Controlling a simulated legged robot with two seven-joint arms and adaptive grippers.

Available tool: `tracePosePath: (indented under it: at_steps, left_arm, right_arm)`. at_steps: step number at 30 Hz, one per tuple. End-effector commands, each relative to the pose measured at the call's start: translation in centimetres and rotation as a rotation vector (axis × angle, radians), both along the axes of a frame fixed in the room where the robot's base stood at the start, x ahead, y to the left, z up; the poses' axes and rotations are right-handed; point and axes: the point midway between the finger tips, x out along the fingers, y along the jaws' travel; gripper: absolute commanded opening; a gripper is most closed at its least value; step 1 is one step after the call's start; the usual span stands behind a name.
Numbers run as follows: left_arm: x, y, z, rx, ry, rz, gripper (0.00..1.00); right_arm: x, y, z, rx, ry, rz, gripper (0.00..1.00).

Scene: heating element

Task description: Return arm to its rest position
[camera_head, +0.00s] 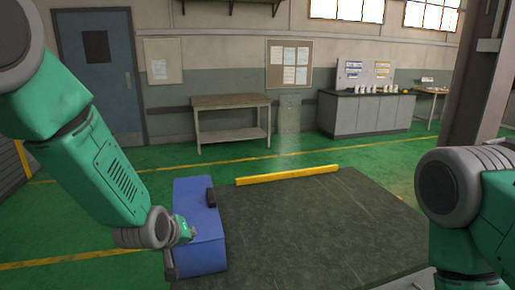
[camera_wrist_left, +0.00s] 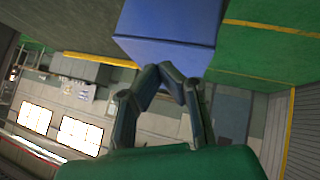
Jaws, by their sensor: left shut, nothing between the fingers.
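My left arm (camera_head: 105,170) comes in from the left in the head view, with its wrist (camera_head: 158,230) low in front of a blue box (camera_head: 197,238). In the left wrist view my left gripper (camera_wrist_left: 168,72) is shut and empty. Its fingertips appear just below the edge of the blue box (camera_wrist_left: 170,25) in that picture; I cannot tell whether they touch it. In the head view the fingers are not clearly seen. My right arm (camera_head: 465,190) shows at the right edge, bent, with its gripper out of view.
A yellow bar (camera_head: 288,175) runs along the far edge. The tabletop is clear. A workbench (camera_head: 230,102) and grey cabinets (camera_head: 365,115) stand far back.

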Motion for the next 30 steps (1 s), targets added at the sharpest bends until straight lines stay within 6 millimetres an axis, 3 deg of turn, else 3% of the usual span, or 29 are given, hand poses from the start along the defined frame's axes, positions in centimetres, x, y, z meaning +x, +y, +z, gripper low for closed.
tracePosePath:
  at_steps: [8,12,18,21,24,27,30]
  left_arm:
    - [-7.4,3.0,-10.5,0.103,0.156,-0.070,0.00]
    - [-14.5,5.2,-17.5,0.174,0.286,-0.141,0.00]
    - [-26.8,8.2,-25.1,0.257,0.485,-0.274,0.00]
    - [-32.3,9.3,-27.2,0.281,0.573,-0.339,0.00]
    - [-36.4,10.1,-28.2,0.294,0.636,-0.387,0.00]
    - [-38.7,10.5,-28.6,0.300,0.672,-0.420,0.00]
    - [-39.5,10.6,-28.6,0.302,0.686,-0.433,0.00]
  right_arm:
    - [-0.1,0.0,-1.8,0.000,0.002,0.000,0.00]
    - [-0.1,0.0,-3.1,0.000,0.001,0.000,0.00]
    - [-0.1,0.0,-5.1,0.000,0.001,0.000,0.00]
    - [-0.1,0.0,-5.9,0.000,0.002,0.000,0.00]
    - [-0.1,0.0,-6.4,0.000,0.002,0.000,0.00]
    - [-0.1,0.0,-6.6,0.000,0.002,0.000,0.00]
    - [-0.1,0.0,-6.7,0.000,0.001,0.000,0.00]
